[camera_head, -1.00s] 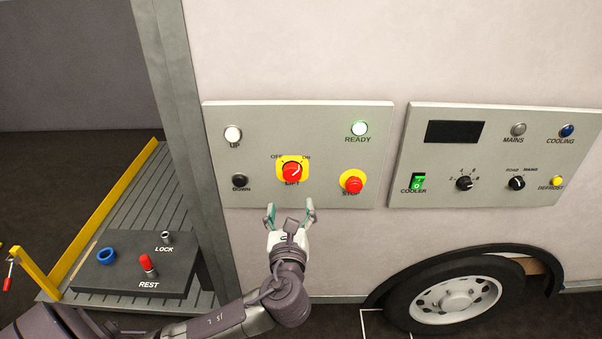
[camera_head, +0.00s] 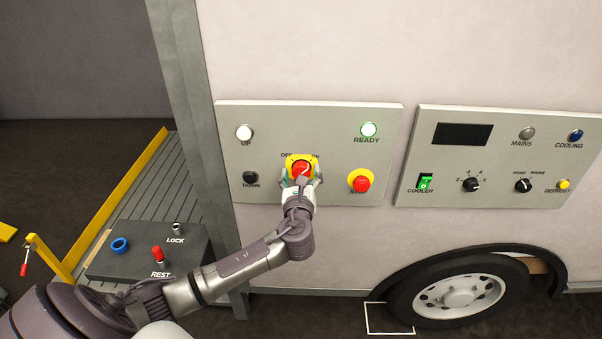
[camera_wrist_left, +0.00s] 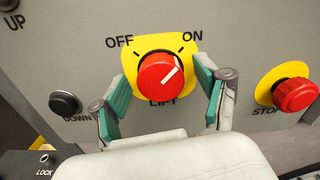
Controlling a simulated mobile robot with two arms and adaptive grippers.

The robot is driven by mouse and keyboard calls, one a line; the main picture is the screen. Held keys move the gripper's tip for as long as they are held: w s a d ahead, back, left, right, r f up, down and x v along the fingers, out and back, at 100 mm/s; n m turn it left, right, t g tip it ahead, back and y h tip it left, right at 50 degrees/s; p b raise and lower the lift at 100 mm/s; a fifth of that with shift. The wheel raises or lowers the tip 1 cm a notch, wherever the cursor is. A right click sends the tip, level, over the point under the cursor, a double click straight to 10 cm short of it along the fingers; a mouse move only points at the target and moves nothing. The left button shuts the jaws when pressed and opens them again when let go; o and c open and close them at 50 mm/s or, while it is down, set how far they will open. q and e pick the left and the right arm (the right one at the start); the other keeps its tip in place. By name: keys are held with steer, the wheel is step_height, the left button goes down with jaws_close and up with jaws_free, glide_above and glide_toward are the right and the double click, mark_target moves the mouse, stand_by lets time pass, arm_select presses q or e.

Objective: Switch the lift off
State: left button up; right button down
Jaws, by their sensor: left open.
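The red lift knob (camera_head: 301,168) sits on a yellow plate (camera_head: 291,160) on the left grey panel. In the left wrist view the knob (camera_wrist_left: 161,77) has a white mark pointing up and right, toward ON. My left gripper (camera_head: 301,181) is open at the knob. Its teal-padded fingers (camera_wrist_left: 163,90) stand on either side of the knob's lower half, with gaps still visible in the wrist view. The gripper partly hides the LIFT label. My right gripper is not in view.
The red STOP button (camera_head: 361,183) is right of the knob, the black DOWN button (camera_head: 250,177) left. A second panel (camera_head: 505,140) is further right. A dark box (camera_head: 130,262) with a red-topped lever stands lower left.

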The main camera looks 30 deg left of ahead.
arm_select(q)
steer(key=c, duration=1.2)
steer(key=shift+o, duration=0.2)
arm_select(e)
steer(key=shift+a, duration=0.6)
arm_select(q)
steer(key=shift+n, duration=0.3)
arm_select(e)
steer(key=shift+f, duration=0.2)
arm_select(q)
steer(key=shift+s+a+f+n+b, duration=0.15)
steer(key=shift+n+b, duration=1.95)
steer(key=shift+n, duration=2.2)
steer(key=shift+w+f+n+b, duration=0.1)
steer(key=shift+n+b, duration=1.95)
steer(key=shift+n, duration=2.25)
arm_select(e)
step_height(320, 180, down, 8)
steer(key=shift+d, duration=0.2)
